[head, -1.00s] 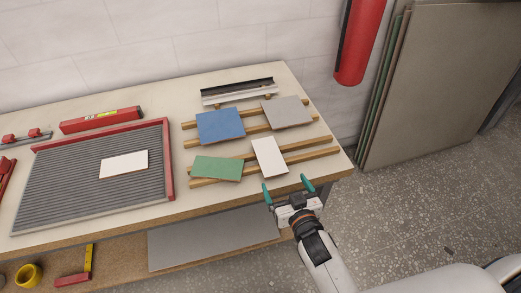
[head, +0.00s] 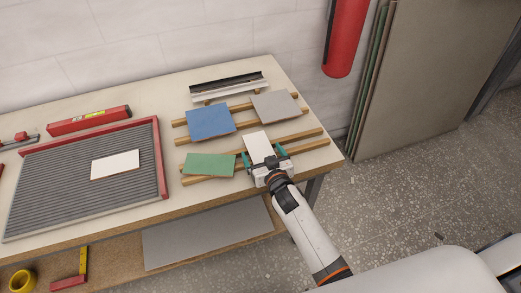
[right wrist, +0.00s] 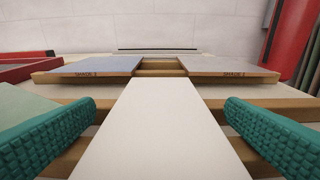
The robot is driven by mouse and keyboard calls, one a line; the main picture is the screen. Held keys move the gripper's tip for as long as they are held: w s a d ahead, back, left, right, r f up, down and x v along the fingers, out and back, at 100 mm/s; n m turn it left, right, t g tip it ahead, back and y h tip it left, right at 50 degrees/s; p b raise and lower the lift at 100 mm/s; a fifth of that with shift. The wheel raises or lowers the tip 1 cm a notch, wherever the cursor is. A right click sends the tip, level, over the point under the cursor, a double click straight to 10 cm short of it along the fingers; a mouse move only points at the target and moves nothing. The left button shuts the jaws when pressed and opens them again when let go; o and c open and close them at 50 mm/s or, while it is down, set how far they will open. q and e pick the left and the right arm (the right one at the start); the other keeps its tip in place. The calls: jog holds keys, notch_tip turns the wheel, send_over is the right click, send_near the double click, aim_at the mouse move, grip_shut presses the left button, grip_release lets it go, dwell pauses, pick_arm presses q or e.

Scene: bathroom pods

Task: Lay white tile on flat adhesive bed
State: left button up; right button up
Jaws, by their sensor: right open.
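A white tile (head: 259,147) lies across the wooden rails near the front right of the bench. My right gripper (head: 264,158) is open, with one teal finger on each side of this tile. In the right wrist view the tile (right wrist: 160,125) runs between the two fingers, with a gap on both sides. Another white tile (head: 115,164) lies on the grey ridged adhesive bed (head: 60,185), which has a red frame along its back and right. My left gripper is not in view.
Blue (head: 210,123), grey (head: 275,105) and green (head: 208,165) tiles rest on the rails around the right gripper. A red level (head: 89,120) lies behind the bed. A dark metal channel (head: 228,86) lies at the back. A red cylinder (head: 347,40) hangs at the wall.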

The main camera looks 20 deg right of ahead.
jog(key=shift+s, duration=0.1)
jog(key=shift+c, duration=0.4)
jog(key=c, duration=1.1)
